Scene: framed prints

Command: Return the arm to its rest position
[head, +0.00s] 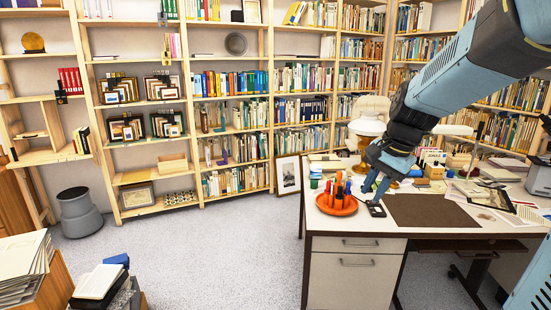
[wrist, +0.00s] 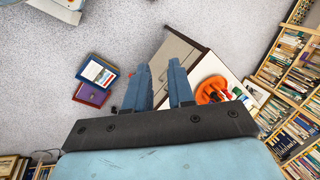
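My arm (head: 445,80) is blue and black and reaches in from the upper right in the head view. It bends down over the desk (head: 355,268). My gripper (head: 375,194) points down near the desk's front left part, just right of an orange tray (head: 337,207) of coloured pens. In the wrist view my gripper (wrist: 158,68) shows two blue fingers spread apart with nothing between them. The orange tray (wrist: 212,90) appears there just right of the fingers. I cannot tell how high the fingertips are above the desk.
A dark mat (head: 430,210), a small dark item (head: 376,210) and papers (head: 485,195) lie on the desk. A framed print (head: 288,175) leans against the shelves. Bookshelves line the back walls. A grey bin (head: 79,212) and book stacks (head: 100,285) stand left. Open floor lies between.

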